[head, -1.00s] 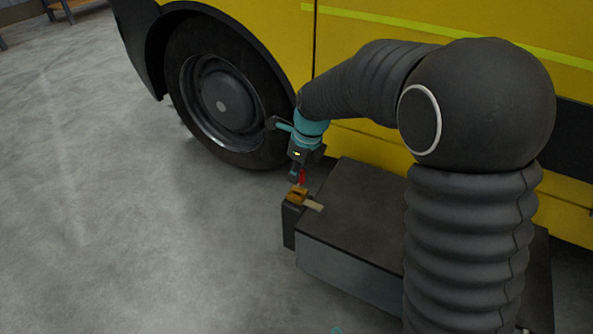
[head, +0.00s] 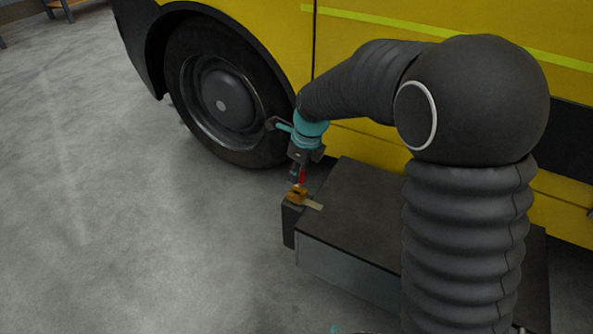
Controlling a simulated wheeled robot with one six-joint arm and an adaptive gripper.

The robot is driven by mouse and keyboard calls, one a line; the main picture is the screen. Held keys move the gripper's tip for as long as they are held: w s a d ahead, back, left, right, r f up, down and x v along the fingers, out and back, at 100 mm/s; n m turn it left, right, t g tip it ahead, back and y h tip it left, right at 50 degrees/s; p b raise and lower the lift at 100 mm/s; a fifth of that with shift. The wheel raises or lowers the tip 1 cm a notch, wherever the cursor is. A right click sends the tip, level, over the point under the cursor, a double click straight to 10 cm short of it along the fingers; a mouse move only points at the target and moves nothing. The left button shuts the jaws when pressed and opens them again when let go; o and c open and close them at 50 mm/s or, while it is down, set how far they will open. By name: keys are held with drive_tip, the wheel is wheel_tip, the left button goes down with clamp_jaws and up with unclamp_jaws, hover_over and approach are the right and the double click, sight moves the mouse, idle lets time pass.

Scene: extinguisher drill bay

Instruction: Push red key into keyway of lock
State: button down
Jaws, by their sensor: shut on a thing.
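The red key (head: 302,176) is held upright in my gripper (head: 299,174), which is shut on it and points down. The brass-coloured lock (head: 297,195) sits directly below, on the near left corner of a dark box. The key's lower end meets the top of the lock in this view. I cannot tell whether its tip is inside the keyway, as the keyway is too small to see.
A dark grey box (head: 355,215) stands under my arm, with a pale flat strip (head: 314,205) beside the lock. A yellow vehicle (head: 270,40) with a large black wheel (head: 222,100) stands behind. The concrete floor (head: 130,230) at left is clear.

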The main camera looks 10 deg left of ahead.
drive_tip(key=shift+p, duration=0.3)
drive_tip(key=shift+f+b, duration=0.9)
drive_tip(key=shift+f, duration=1.15)
idle(0.7)
drive_tip(key=c, duration=1)
unclamp_jaws()
drive_tip(key=shift+r, duration=0.15)
drive_tip(key=r, duration=0.4)
drive_tip(key=d+r, duration=0.1)
drive_tip(key=r, duration=0.2)
drive_tip(key=d+r, duration=0.1)
drive_tip(key=r, duration=0.3)
drive_tip(key=shift+s+d+r, duration=0.15)
drive_tip(key=shift+s+r, duration=0.15)
drive_tip(key=shift+s, duration=0.1)
